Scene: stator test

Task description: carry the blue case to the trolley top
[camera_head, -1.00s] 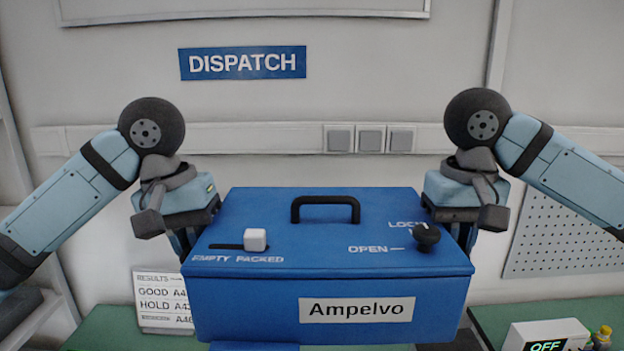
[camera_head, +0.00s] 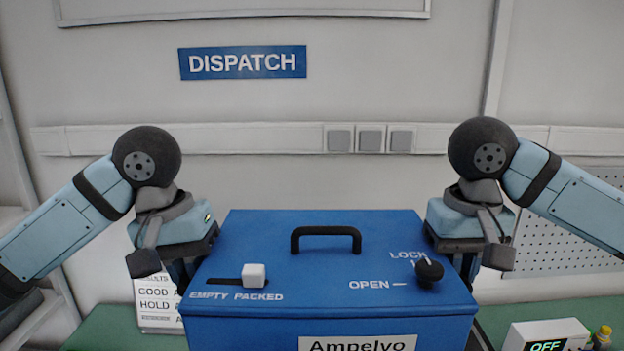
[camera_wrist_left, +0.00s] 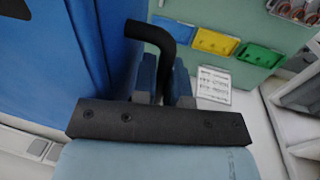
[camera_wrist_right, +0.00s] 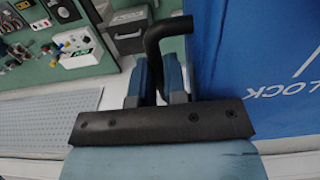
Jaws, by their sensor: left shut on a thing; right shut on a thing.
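The blue case (camera_head: 330,251) hangs level between my arms in the head view, its lower front cut off by the picture edge. Its lid has a black top handle (camera_head: 325,238), a white slider (camera_head: 254,275) at the PACKED end of its slot, and a black knob (camera_head: 429,271) beside LOCK and OPEN. My left gripper (camera_wrist_left: 164,78) is shut on a black side handle (camera_wrist_left: 150,32) of the case. My right gripper (camera_wrist_right: 161,78) is shut on the opposite side handle (camera_wrist_right: 168,30). I cannot make out the trolley top in any view.
A green bench (camera_head: 110,328) lies behind and below the case, with a results card (camera_head: 155,305) and a white OFF box (camera_head: 547,335). The left wrist view shows blue, yellow (camera_wrist_left: 215,42) and green bins. A DISPATCH sign (camera_head: 242,62) is on the wall.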

